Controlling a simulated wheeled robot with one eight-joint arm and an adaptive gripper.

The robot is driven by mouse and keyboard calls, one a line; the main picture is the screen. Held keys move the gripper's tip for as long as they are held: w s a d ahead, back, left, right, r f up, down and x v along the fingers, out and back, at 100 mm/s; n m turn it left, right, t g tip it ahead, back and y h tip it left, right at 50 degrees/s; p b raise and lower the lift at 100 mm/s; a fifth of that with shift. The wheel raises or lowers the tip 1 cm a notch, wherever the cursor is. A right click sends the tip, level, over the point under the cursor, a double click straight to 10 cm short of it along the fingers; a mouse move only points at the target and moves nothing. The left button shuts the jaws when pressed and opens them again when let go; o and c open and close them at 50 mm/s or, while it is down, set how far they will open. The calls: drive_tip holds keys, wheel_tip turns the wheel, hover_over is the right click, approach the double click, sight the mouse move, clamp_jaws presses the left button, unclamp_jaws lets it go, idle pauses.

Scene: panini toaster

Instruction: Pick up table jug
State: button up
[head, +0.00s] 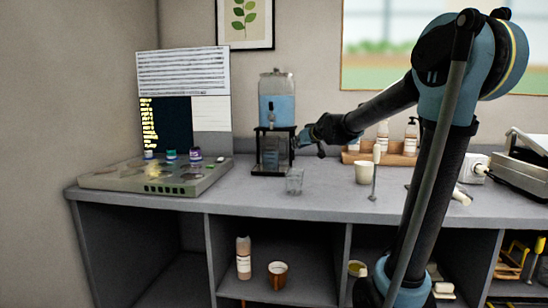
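A clear jug-like vessel (271,154) stands under the tap of a water dispenser (277,98) on the grey counter, inside the dispenser's black stand. A smaller clear glass container (294,181) stands on the counter in front and to the right of it. I cannot tell for sure which of the two is the table jug. My gripper (300,140) reaches in from the right and is beside the right side of the dispenser stand, near the vessel's upper right. Its fingers are small and dark here, so their opening and any contact are unclear.
A sloped grey panel (155,176) with small colored jars lies to the left. A cream cup (363,172), a thin upright stand (375,175) and a wooden tray (395,159) with bottles are to the right. The counter's front middle (250,200) is clear.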

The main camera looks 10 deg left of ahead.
sight(286, 156)
drive_tip(key=shift+r+x, duration=0.2)
drive_tip(key=shift+x, duration=6.05)
drive_tip(key=shift+a, duration=0.1)
clamp_jaws()
